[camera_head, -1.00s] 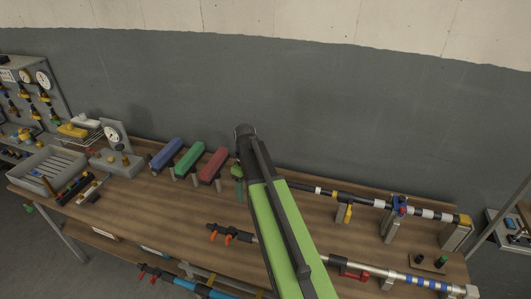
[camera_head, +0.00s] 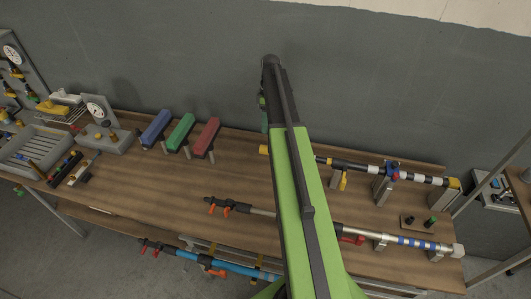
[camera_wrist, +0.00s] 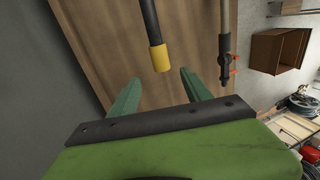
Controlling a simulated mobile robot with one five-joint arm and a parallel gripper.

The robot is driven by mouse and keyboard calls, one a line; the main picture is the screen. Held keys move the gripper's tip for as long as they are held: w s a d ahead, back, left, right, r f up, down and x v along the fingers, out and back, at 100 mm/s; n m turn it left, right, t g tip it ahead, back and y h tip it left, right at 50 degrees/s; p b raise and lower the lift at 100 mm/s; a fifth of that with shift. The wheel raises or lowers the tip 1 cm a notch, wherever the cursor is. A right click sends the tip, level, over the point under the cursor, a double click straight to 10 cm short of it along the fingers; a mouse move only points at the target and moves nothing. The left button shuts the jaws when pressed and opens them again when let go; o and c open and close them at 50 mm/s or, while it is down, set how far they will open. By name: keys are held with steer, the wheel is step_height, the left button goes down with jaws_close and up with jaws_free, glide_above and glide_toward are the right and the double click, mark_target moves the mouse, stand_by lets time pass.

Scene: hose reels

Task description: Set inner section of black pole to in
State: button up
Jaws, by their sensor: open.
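The black pole (camera_head: 340,163) lies along the back of the bench, with white bands and a yellow block at its right end. Its left end has a yellow tip (camera_head: 264,149), showing left of my arm, which hides the stretch beside it. In the wrist view the black inner section (camera_wrist: 150,20) ends in the yellow tip (camera_wrist: 159,58). My gripper (camera_wrist: 160,77) is open and empty, its two green fingers pointing toward the pole. The yellow tip appears between the fingers, just beyond their ends; the depth gap is unclear. In the head view my arm hides most of the gripper.
Blue, green and red blocks (camera_head: 206,137) stand on posts left of the pole. A silver pole (camera_head: 347,235) with orange clips lies in front. A blue pole (camera_head: 230,268) hangs lower. Supports (camera_head: 383,190) hold the black pole. The wall is close behind the bench.

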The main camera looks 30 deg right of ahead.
steer(key=b+x, duration=0.9)
steer(key=x, duration=0.2)
steer(key=shift+s+f, duration=0.1)
steer(key=shift+f, duration=0.1)
steer(key=shift+r, duration=0.15)
jaws_close()
stand_by(0.6)
